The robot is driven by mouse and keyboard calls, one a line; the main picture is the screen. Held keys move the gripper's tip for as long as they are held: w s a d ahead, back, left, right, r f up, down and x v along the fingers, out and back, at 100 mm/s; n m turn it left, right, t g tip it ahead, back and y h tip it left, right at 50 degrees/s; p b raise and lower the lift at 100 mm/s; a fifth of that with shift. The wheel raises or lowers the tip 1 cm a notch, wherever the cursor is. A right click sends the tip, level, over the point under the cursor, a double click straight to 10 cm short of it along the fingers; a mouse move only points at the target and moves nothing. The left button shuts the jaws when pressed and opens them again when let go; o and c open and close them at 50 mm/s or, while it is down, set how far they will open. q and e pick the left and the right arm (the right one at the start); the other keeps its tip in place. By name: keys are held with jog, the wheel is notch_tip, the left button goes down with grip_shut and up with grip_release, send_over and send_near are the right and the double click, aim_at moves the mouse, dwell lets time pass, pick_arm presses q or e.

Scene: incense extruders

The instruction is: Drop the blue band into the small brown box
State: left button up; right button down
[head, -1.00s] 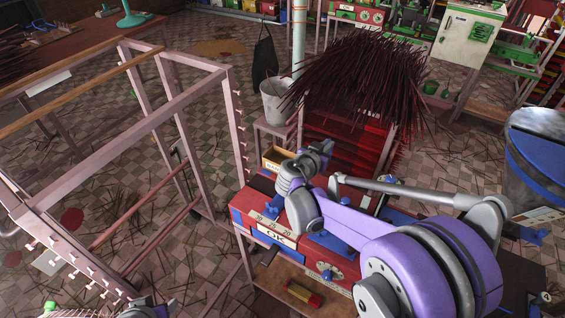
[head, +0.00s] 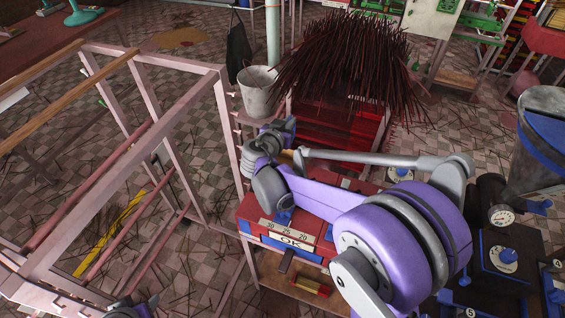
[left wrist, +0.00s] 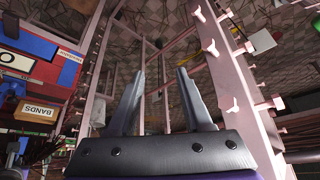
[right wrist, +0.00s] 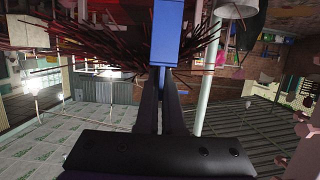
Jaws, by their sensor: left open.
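My right gripper (head: 272,138) is above the back left corner of the red and blue machine. In the right wrist view its fingers (right wrist: 163,92) are close together on the narrow stem of a flat blue piece, which looks like the blue band (right wrist: 167,35). The small brown box (left wrist: 37,111), labelled BANDS, shows at the left of the left wrist view. In the head view my right gripper hides most of it. My left gripper (left wrist: 155,75) is open and empty beside the pale pink frame; only a bit of it shows at the head view's bottom edge.
The pegged pink frame (head: 222,130) stands left of the red and blue machine (head: 315,225). A grey bucket (head: 258,92) and a large bundle of dark red sticks (head: 345,65) are behind the right gripper. A metal hopper (head: 545,130) stands at right.

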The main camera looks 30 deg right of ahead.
jog(key=shift+f+b, duration=1.2)
jog(key=shift+f, duration=1.15)
pick_arm(q)
jog(key=f, duration=0.1)
jog(key=s+f, duration=0.1)
jog(key=f, duration=0.2)
jog(key=shift+s, duration=0.25)
pick_arm(e)
jog(key=c, duration=1)
grip_release()
jog(key=shift+o, duration=0.2)
jog(key=shift+a, duration=0.1)
jog(key=v, duration=1)
jog(key=shift+s+a+r, duration=0.2)
jog(key=shift+a, duration=0.1)
